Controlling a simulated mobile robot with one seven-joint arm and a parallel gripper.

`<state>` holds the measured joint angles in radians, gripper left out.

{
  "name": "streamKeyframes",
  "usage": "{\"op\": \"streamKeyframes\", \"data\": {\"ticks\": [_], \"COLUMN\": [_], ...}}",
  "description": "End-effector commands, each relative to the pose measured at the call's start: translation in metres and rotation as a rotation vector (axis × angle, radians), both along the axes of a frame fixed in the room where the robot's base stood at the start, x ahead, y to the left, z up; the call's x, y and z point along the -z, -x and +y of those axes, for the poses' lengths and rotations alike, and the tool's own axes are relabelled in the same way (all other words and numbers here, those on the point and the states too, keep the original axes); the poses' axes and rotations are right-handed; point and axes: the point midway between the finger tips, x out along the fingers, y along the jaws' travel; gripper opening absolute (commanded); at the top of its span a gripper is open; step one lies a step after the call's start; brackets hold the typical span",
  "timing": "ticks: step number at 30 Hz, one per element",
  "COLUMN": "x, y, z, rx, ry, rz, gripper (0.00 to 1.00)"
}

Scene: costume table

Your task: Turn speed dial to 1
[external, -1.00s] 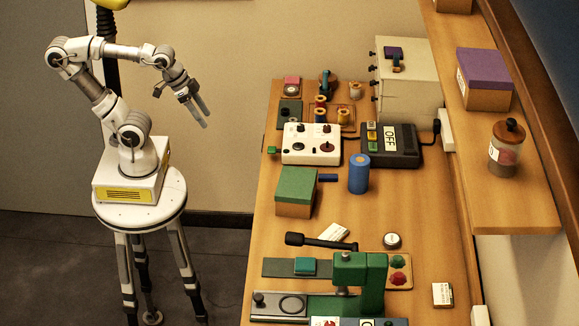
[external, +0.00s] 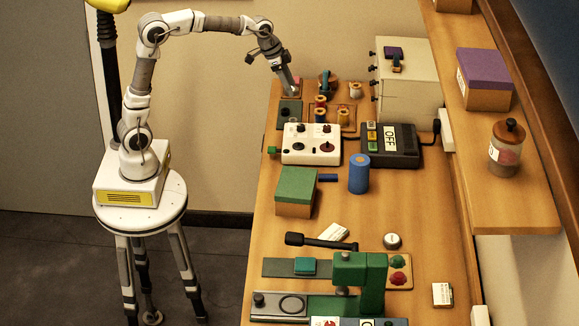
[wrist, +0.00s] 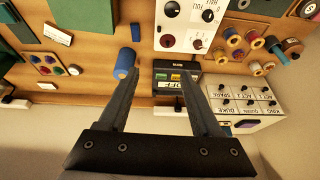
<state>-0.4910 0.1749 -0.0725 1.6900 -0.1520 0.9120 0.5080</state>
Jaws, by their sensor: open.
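A white control panel (external: 311,157) with several round knobs lies flat on the table; I cannot read which knob is the speed dial. In the wrist view the panel (wrist: 177,12) is at top centre, cut off by the frame edge, with a red knob (wrist: 168,40), a dark red knob (wrist: 197,43) and a black knob (wrist: 208,15). My gripper (external: 292,88) is over the table's far left corner, beyond the panel and apart from it. In the wrist view my gripper (wrist: 157,75) has its two fingers spread, with nothing between them.
A dark box marked OFF (external: 403,158) stands right of the panel. Thread spools (external: 343,116) lie behind it. A green-topped box (external: 295,192) and a blue cylinder (external: 359,174) are in front. A cream cabinet (external: 408,85) stands at the back right.

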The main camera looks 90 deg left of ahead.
Motion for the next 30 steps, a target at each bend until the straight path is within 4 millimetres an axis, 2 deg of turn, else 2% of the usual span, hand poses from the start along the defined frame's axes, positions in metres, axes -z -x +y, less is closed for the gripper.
{"op": "streamKeyframes", "data": {"ticks": [1, 6, 9, 12, 15, 20, 30], "x": [0.013, 0.046, 0.062, 0.073, 0.079, 0.091, 0.155], "y": [-0.011, -0.038, -0.046, -0.05, -0.053, -0.058, -0.084], "z": [0.021, 0.079, 0.106, 0.123, 0.13, 0.131, 0.13], "rx": [-0.008, -0.008, -0.01, -0.01, -0.009, -0.007, -0.007], "ry": [0.007, 0.022, 0.027, 0.031, 0.033, 0.034, 0.034], "rz": [0.006, 0.006, 0.004, 0.002, 0.0, 0.0, 0.002], "gripper": [0.66, 0.66, 0.66, 0.66, 0.66, 0.66, 0.66]}}
